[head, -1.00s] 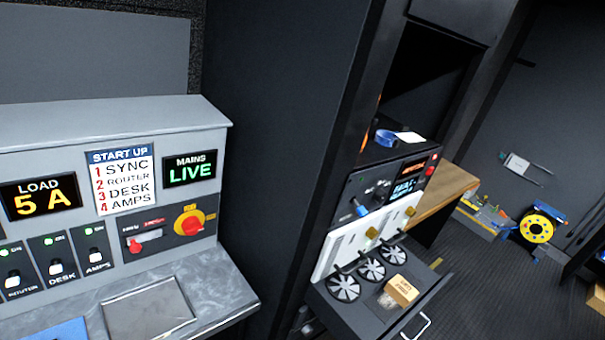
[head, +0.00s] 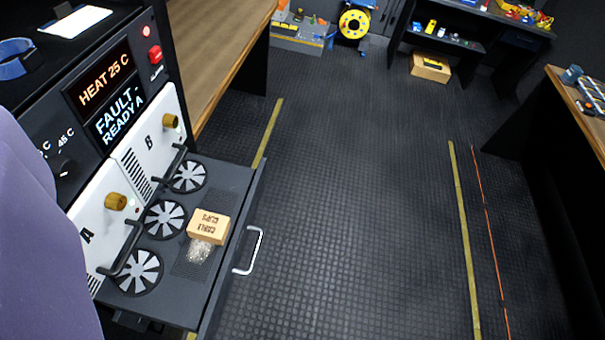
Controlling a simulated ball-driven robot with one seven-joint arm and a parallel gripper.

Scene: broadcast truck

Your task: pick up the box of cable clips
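The box of cable clips (head: 209,225) is a small tan carton with dark lettering. It sits in the open drawer (head: 232,258) at the lower left, to the right of the round fans. A clear bag (head: 201,250) with small pale contents lies against its near side. My gripper is not in view.
The drawer sticks out of the rack (head: 125,88), its silver handle (head: 257,250) facing the aisle. Ribbed floor (head: 340,190) is free in the middle. Benches (head: 585,110) stand right and back. A purple surface (head: 42,250) blocks the left edge.

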